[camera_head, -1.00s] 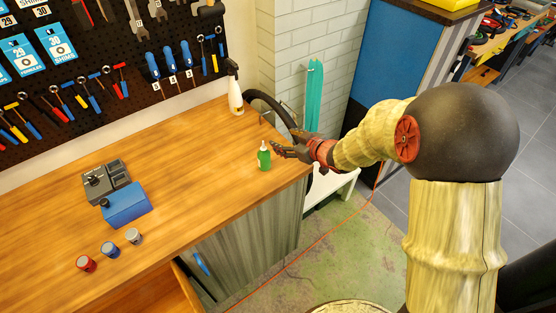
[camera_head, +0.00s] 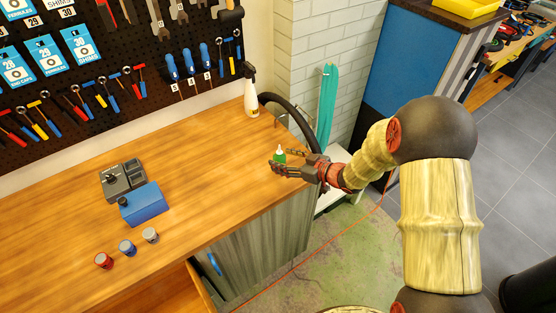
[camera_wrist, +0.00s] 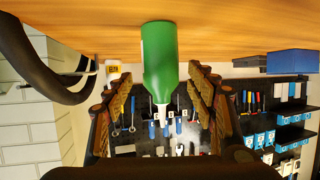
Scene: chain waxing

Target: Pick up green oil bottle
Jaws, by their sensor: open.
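The green oil bottle (camera_head: 280,157) with a white tip stands on the wooden workbench (camera_head: 190,185) near its right end. In the wrist view the green bottle (camera_wrist: 160,58) appears upside down, with its base toward the bench at the top of the picture. My gripper (camera_head: 280,163) is open at the bottle, its fingers on either side of it. In the wrist view the two fingers (camera_wrist: 160,90) flank the bottle with gaps showing on both sides. In the head view the near finger hides the bottle's lower part.
A white spray bottle (camera_head: 251,92) and a black hose (camera_head: 290,112) are behind the gripper. A blue box (camera_head: 146,204), a grey device (camera_head: 122,180) and small jars (camera_head: 127,248) stand farther left. The bench between is clear. A tool pegboard (camera_head: 120,60) backs it.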

